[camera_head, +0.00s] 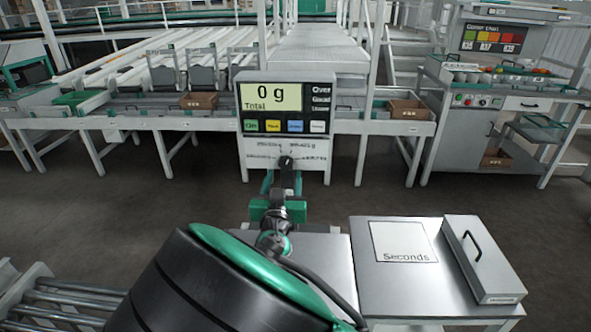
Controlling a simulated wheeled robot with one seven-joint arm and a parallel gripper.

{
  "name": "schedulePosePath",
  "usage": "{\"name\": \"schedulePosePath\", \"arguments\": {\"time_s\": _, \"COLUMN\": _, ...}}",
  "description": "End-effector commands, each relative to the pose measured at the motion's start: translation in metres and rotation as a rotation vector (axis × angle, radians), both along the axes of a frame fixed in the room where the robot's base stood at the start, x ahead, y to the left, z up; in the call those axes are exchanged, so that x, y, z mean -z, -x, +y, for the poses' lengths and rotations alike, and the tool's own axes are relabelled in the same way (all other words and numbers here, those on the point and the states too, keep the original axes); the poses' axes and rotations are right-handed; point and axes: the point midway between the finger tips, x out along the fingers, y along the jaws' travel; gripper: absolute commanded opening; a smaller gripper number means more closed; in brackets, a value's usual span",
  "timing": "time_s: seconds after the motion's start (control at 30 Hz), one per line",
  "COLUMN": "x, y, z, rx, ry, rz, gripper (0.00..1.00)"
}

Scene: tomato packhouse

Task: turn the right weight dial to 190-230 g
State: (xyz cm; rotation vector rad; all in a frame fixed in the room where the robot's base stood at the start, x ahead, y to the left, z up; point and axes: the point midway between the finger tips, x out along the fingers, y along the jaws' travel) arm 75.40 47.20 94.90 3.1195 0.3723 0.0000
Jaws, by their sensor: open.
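The scale's white panel (257,151) stands in the middle, below a display (272,97) reading "0 g Total". A small dark round knob (286,161), which looks like the weight dial, sits on this panel among small printed gram ranges too blurred to read surely. I cannot make out its pointer or a second dial. My gripper (284,183) is open, with its fingers apart in front of the lower panel, just below the knob in the picture. My wrist hides part of the panel's lower area. I cannot tell whether the fingers touch the knob.
A steel table (365,285) in front bears a sheet marked "Seconds" (404,242) and a long grey lidded box (484,259) with a black handle. Sorting lanes (180,65) run behind at left. A colour chart station (497,40) stands at right. Dark floor lies between.

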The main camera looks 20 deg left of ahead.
Motion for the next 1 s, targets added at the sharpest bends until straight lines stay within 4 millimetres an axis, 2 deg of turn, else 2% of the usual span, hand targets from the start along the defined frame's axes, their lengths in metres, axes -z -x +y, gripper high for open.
{"name": "schedulePosePath", "arguments": {"time_s": 0.1, "x": 0.000, "y": -0.015, "z": 0.003, "rx": 0.001, "ry": -0.001, "rz": -0.001, "gripper": 0.52}}
{"name": "schedulePosePath", "arguments": {"time_s": 0.23, "x": 0.000, "y": -0.025, "z": 0.006, "rx": 0.000, "ry": 0.000, "rz": 0.000, "gripper": 0.52}}
{"name": "schedulePosePath", "arguments": {"time_s": 0.57, "x": 0.000, "y": -0.028, "z": 0.006, "rx": 0.001, "ry": 0.000, "rz": 0.001, "gripper": 0.52}}
{"name": "schedulePosePath", "arguments": {"time_s": 0.6, "x": 0.000, "y": -0.028, "z": 0.006, "rx": 0.001, "ry": 0.000, "rz": 0.001, "gripper": 0.50}}
{"name": "schedulePosePath", "arguments": {"time_s": 0.77, "x": 0.000, "y": -0.028, "z": 0.006, "rx": 0.001, "ry": 0.000, "rz": 0.001, "gripper": 0.12}}
{"name": "schedulePosePath", "arguments": {"time_s": 1.0, "x": 0.000, "y": -0.029, "z": 0.005, "rx": 0.002, "ry": 0.009, "rz": -0.001, "gripper": 0.12}}
